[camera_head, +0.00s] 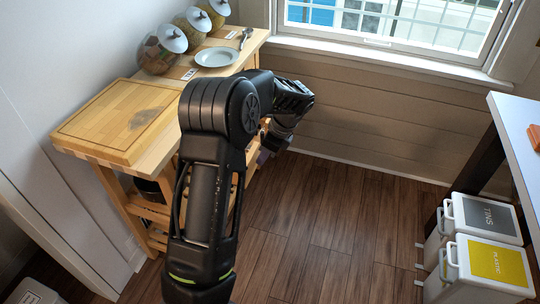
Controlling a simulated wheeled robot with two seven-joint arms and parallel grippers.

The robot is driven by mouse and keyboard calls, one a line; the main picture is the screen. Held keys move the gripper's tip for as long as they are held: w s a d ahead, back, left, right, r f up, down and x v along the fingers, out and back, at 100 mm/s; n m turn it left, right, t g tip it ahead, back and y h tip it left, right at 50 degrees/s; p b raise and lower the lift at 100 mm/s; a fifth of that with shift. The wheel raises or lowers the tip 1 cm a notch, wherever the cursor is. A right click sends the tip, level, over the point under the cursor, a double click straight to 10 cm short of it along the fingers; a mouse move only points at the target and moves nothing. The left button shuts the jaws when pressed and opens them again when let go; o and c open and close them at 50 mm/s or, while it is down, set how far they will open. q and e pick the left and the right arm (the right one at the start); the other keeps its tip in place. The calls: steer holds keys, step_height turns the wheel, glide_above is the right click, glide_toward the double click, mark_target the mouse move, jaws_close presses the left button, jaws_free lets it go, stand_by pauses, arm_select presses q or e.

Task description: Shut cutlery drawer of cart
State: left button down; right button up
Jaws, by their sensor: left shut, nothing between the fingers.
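The wooden cart (160,163) stands against the left wall, with a cutting-board top at its near end. My left arm crosses in front of the cart and hides much of its front, including most of the drawer area. I cannot make out the cutlery drawer or how far it is open. My left gripper (270,147) is beside the far part of the cart's front, pointing down, shut and empty. Whether it touches the cart is hidden. My right gripper is not in view.
On the cart stand several glass jars (157,56) with pale lids, a white plate (216,56) and cutlery (245,38). Bins labelled TINS (488,217) and PLASTIC (497,263) stand at right below a white counter (515,135). The wooden floor (330,225) between is clear.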

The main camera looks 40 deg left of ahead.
arm_select(q)
steer(key=shift+a, duration=0.15)
steer(key=s+a+p, duration=0.1)
steer(key=s+a, duration=0.1)
steer(key=a, duration=0.4)
steer(key=s+a, duration=0.2)
steer(key=a, duration=0.5)
steer(key=s+a+p, duration=0.1)
steer(key=s+a, duration=0.2)
steer(key=a, duration=0.3)
steer(key=shift+a+p, duration=0.3)
steer(key=shift+p, duration=0.05)
steer(key=d, duration=0.1)
steer(key=w+d, duration=0.1)
steer(key=d, duration=0.2)
steer(key=shift+w+r, duration=0.2)
steer(key=shift+w, duration=0.1)
steer(key=b+v, duration=0.1)
steer(key=v, duration=0.8)
steer(key=shift+r, duration=0.3)
steer(key=shift+d, duration=0.15)
